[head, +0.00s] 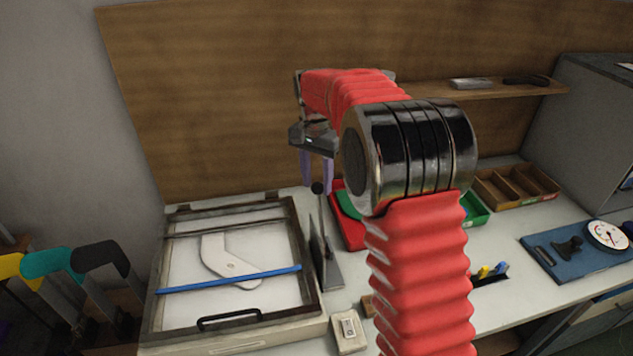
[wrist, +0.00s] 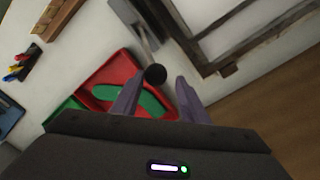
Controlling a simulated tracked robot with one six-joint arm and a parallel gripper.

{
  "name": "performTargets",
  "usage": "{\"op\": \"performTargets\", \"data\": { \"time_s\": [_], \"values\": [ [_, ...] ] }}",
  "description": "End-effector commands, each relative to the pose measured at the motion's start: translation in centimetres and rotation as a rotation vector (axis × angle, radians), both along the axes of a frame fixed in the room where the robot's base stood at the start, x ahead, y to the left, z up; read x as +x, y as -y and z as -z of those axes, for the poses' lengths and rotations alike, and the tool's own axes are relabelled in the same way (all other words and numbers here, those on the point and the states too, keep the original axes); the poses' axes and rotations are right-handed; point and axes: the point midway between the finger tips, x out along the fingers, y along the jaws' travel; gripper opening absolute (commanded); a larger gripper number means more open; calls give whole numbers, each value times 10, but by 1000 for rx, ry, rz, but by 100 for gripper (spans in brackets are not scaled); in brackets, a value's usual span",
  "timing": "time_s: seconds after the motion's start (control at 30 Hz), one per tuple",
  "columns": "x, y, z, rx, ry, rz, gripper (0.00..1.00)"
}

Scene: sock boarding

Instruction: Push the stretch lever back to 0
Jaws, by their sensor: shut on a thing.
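The stretch lever (head: 314,214) stands upright beside the right edge of the framed board, a thin arm with a round black knob (head: 318,188) on top, rising from a grey base (head: 329,272). Its 0 mark cannot be read. My gripper (head: 317,186) comes down from above, with its purple fingers on either side of the knob. In the wrist view the knob (wrist: 155,74) sits between the two fingertips of my gripper (wrist: 155,82), and the grey lever base (wrist: 128,12) shows beyond. My gripper is shut on the knob.
The framed board (head: 298,240) left of the lever holds a white foot-shaped form (head: 232,265) and a blue bar (head: 228,280). A red tray (head: 350,230) with a green piece lies right of the lever. A small pale box (head: 349,332) stands near the front. A wooden wall rises behind.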

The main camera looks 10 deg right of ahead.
Motion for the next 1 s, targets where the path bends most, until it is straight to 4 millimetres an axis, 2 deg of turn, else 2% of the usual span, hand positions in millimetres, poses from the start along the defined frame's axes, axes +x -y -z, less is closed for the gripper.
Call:
{"op": "performTargets", "data": {
  "time_s": [0.17,0.57,0.77,1.0],
  "values": [
    [1,-1,0,1,4,-1,45],
    [0,0,-7,1,1,0,45],
    [1,-1,-31,1,4,0,45],
    [3,-3,-72,1,4,-1,45]
  ]
}}
